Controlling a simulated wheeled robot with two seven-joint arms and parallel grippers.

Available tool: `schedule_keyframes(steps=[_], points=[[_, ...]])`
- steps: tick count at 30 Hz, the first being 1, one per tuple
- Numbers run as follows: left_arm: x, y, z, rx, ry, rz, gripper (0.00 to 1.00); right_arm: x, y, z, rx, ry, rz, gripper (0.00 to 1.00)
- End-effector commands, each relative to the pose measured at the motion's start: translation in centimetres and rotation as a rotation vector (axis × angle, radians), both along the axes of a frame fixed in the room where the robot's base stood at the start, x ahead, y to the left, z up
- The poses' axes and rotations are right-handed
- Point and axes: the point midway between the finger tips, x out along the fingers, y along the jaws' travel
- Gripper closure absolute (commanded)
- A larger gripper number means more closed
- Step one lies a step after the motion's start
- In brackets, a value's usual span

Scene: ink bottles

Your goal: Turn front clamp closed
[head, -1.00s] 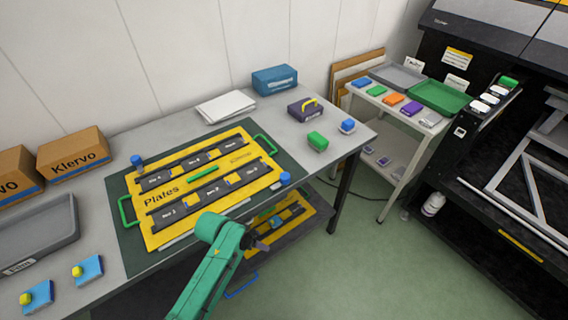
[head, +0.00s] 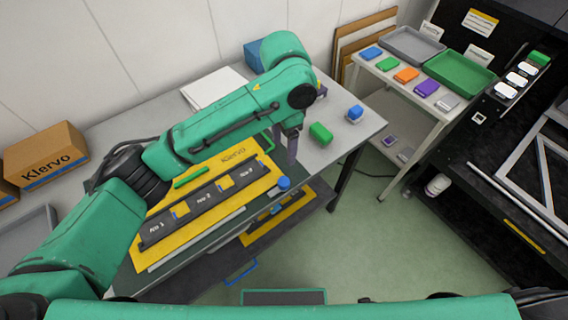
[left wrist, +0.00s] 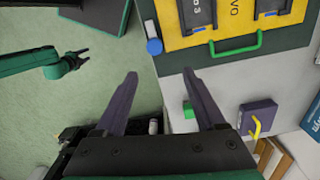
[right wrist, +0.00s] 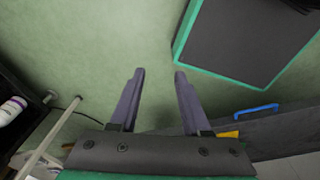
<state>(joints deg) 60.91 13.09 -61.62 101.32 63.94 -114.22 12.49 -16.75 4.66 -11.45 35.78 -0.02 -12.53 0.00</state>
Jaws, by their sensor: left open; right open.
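The front clamp, a blue round knob (head: 284,183), stands at the near right corner of the yellow plate frame (head: 230,154). It also shows as a blue cylinder in the left wrist view (left wrist: 154,46). My left gripper (head: 292,160) is above the table's right part, just above and behind the knob in the picture, apart from it. Its fingers (left wrist: 172,76) are open with nothing between them. My right gripper (right wrist: 159,74) is open and empty over the green floor; its arm also shows in the left wrist view. My left arm hides much of the frame's left part.
A green handle (left wrist: 222,46) stands on the frame's end. A yellow-handled dark box (left wrist: 257,119) is close by. A white cart (head: 390,105) is at the right.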

Motion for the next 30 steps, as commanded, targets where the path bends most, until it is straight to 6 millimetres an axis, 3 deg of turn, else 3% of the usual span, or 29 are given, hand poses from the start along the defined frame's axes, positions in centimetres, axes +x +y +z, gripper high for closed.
schedule_keyframes(steps=[9,15,19,26,27,30], points=[[-0.3,0.0,-7.6,0.000,0.004,0.000,0.28,-1.8,-0.1,1.0,-0.002,0.030,-0.001,0.53],[-0.3,0.0,-12.2,-0.002,0.001,0.000,0.28,-1.4,-0.1,1.4,-0.002,0.023,-0.001,0.53],[-0.2,0.0,-13.6,-0.004,-0.002,-0.002,0.28,-0.5,0.0,1.6,-0.001,0.009,-0.001,0.53],[-0.2,0.0,-13.9,-0.004,-0.003,-0.002,0.28,-0.6,0.0,1.5,-0.001,0.009,-0.001,0.53],[-0.2,0.0,-13.9,-0.004,-0.002,-0.002,0.32,-0.6,0.0,1.5,0.000,0.010,-0.001,0.53],[-0.2,0.0,-13.8,-0.004,-0.002,-0.002,0.70,-0.6,0.0,1.5,0.000,0.010,-0.001,0.53]])
